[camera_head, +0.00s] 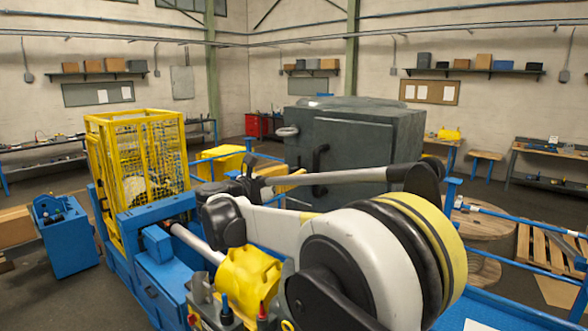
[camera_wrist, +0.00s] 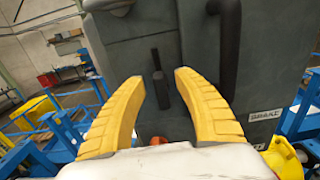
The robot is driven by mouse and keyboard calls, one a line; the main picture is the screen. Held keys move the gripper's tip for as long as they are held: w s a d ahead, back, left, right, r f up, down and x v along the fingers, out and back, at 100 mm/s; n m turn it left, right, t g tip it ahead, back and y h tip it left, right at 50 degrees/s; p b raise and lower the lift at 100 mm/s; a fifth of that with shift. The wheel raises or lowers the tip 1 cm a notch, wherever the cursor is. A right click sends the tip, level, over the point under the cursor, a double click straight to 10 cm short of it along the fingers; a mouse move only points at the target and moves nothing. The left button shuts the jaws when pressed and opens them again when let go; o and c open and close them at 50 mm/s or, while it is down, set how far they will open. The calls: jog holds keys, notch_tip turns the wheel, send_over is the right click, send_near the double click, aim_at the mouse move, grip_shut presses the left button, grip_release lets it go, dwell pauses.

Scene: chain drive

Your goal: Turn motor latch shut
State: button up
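A dark upright lever (camera_wrist: 157,66), which looks like the motor latch, is on the face of the grey-green housing (camera_wrist: 110,62) in the wrist view. My gripper (camera_wrist: 159,78) is open, with its two yellow fingers pointing at the housing. The lever shows in the gap between the fingertips; I cannot tell how far in front of it they are. The housing stands behind my arm in the head view (camera_head: 348,135). I cannot make out the lever there.
A black curved handle (camera_wrist: 224,55) is close to the right of my right finger. A BRAKE label (camera_wrist: 265,115) and a yellow part (camera_wrist: 284,160) lie lower right. Blue rails (camera_wrist: 60,92) run on the left. A yellow mesh cage (camera_head: 130,160) stands left in the head view.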

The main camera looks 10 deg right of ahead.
jog(key=shift+w+d, duration=0.35)
jog(key=shift+d, duration=0.15)
grip_shut()
jog(key=shift+a, duration=0.1)
